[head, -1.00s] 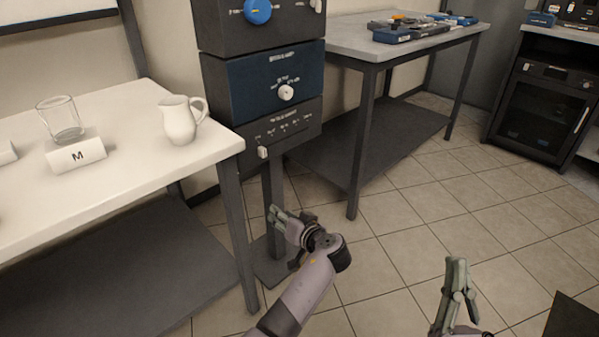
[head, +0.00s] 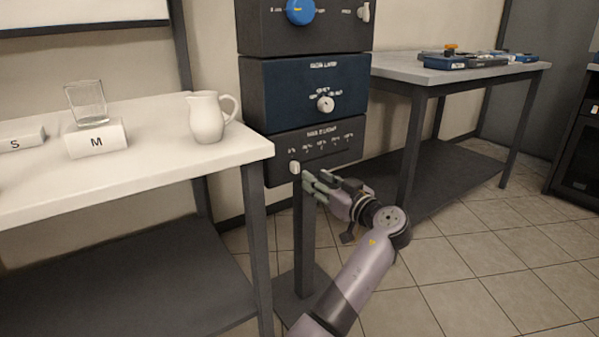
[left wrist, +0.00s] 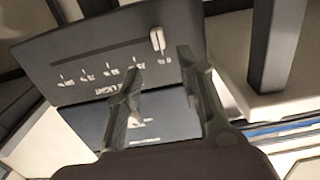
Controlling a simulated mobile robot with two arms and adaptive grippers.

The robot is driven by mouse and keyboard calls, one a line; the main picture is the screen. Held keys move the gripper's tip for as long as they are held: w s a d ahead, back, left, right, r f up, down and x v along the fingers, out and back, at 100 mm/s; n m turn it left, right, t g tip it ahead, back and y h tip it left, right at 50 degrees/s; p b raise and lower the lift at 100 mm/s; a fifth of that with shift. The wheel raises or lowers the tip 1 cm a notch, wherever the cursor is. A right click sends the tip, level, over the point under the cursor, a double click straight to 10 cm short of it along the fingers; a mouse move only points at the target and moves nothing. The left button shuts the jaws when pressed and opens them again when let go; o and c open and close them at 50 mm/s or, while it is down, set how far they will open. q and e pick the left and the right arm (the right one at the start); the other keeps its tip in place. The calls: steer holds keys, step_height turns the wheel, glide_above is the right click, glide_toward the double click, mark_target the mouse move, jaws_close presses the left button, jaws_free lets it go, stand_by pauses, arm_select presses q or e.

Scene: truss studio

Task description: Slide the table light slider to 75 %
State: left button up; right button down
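The table light slider is a small white knob (head: 294,167) on the dark lowest panel (head: 335,147) of the control column. It sits at the left end of its slot, by the 0 mark, and the scale runs right to 100%. The knob (left wrist: 157,40) also shows in the left wrist view, at the zero end of the slot. My left gripper (head: 307,181) is just below and right of the knob in the head view. In the left wrist view its fingers (left wrist: 160,58) are apart, with the knob just beyond the gap between the tips. I cannot tell whether they touch it.
Above are a blue panel (head: 290,90) with a white knob (head: 325,104) and a panel with a blue dial (head: 300,11). A white table (head: 150,165) at left holds a pitcher (head: 207,118) and a glass (head: 87,103). A grey workbench (head: 400,66) stands at right.

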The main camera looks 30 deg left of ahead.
mark_target(298, 166)
arm_select(q)
steer(key=b+x, duration=0.2)
steer(key=x, duration=0.7)
steer(key=shift+c, duration=0.4)
jaws_close()
stand_by(0.3)
